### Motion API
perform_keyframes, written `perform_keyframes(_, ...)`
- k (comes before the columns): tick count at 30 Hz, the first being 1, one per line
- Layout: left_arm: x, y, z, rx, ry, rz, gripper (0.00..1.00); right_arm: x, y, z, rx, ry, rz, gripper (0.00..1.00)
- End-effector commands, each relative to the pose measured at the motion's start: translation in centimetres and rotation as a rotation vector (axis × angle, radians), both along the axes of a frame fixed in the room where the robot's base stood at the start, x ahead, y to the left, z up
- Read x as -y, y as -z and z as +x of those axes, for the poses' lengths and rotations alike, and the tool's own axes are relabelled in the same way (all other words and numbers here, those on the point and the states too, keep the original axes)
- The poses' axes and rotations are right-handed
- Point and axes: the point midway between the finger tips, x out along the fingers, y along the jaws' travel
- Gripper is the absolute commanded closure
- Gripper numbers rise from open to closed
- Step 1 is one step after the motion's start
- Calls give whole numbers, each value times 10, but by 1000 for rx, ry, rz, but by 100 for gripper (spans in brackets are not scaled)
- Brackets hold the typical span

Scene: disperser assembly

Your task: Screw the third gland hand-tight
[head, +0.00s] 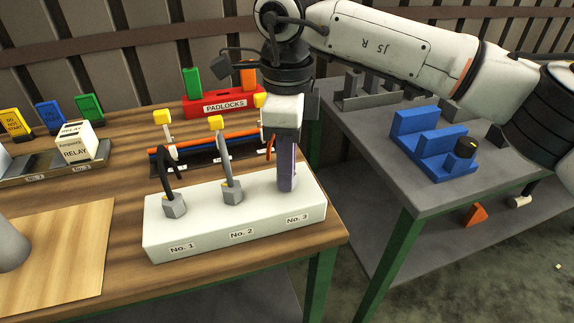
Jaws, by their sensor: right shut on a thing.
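A white block (160,239) with labels No. 1, No. 2 and No. 3 sits near the right front corner of the wooden table. A grey hex gland (174,206) with a black curved cable stands at No. 1. How far the gland is seated cannot be seen.
Behind the block is a dark rack with blue and orange cables (213,144). A red padlock holder (222,104) stands further back. Relays (76,149) and coloured tags are at left. A grey bench at right carries a blue stepped holder (432,145). A gap separates the tables.

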Motion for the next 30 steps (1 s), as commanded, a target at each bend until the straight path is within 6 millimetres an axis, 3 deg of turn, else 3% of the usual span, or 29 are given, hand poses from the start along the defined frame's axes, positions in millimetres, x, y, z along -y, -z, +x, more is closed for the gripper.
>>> perform_keyframes(9, 1, 0, 1, 3, 1, -1, 26, -1, -2, 1, 3, 96, 3, 98)
perform_keyframes(23, 1, -1, 2, 5, 0, -2, 26, -1, -2, 1, 4, 110, 3, 98)
perform_keyframes(24, 1, -1, 2, 6, 0, -2, 26, -1, -2, 1, 4, 110, 3, 72)
perform_keyframes(27, 1, -1, 2, 6, 0, -2, 26, -1, -2, 1, 3, 110, 3, 57)
perform_keyframes(30, 1, -1, 2, 6, 0, -2, 26, 0, -1, 1, 2, 109, 3, 57)
